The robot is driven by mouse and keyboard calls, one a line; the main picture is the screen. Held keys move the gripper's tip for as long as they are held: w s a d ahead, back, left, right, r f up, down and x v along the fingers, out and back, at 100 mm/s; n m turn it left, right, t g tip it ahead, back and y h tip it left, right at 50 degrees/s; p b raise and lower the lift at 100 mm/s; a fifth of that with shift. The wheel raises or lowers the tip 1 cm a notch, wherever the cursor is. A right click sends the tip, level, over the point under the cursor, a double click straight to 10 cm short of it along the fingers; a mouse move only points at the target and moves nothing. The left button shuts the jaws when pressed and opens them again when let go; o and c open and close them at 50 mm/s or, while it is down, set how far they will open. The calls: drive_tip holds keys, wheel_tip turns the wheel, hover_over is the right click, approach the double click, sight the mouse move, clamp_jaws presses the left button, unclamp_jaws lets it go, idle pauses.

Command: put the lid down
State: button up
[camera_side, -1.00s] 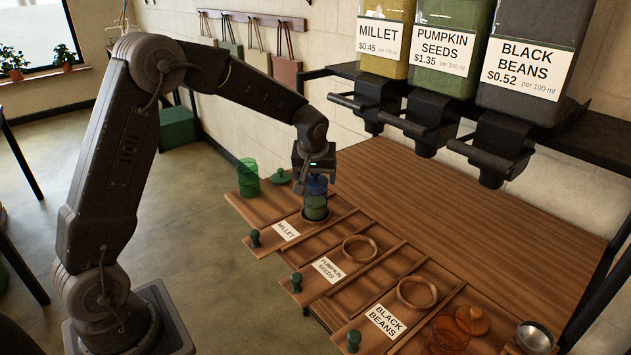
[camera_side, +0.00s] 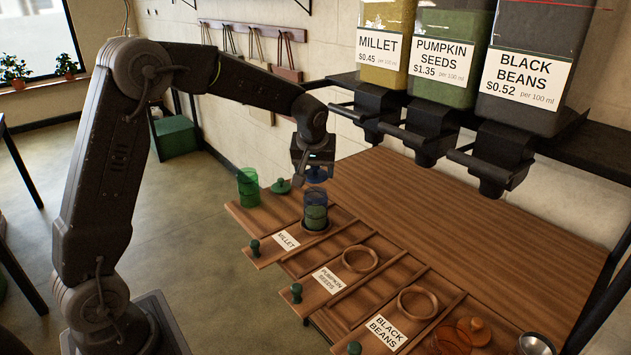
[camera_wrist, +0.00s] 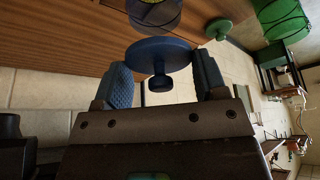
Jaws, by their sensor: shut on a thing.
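My gripper (camera_side: 315,166) is shut on a blue lid (camera_side: 316,175) by its knob, above a clear blue jar (camera_side: 315,212). A gap shows between lid and jar. The jar stands upright in the ring of the millet board, with a fill that looks greenish through its wall in the side view. In the wrist view the lid (camera_wrist: 158,55) sits between the fingers of my gripper (camera_wrist: 162,86), its knob toward me. The jar (camera_wrist: 155,14) is beyond the lid with yellow contents, partly cut off by the picture edge.
A green jar (camera_side: 248,187) and a green lid (camera_side: 281,186) stand left of the blue jar. Empty rings mark the pumpkin seeds (camera_side: 360,259) and black beans boards. An orange jar (camera_side: 449,341), orange lid and metal cup are front right. Dispensers (camera_side: 430,135) hang above the bare counter (camera_side: 460,215).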

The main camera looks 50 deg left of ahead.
drive_tip(key=s+a+r, duration=0.6)
drive_tip(key=s+a, duration=0.1)
drive_tip(key=a, duration=0.1)
hover_over(301, 203)
drive_tip(key=f, duration=1)
drive_tip(key=s+f, duration=0.1)
drive_tip(key=f, duration=0.5)
drive_tip(key=shift+d, duration=0.4)
drive_tip(key=shift+f, duration=2.35)
drive_tip(key=shift+f, duration=0.2)
drive_tip(key=o, duration=0.9)
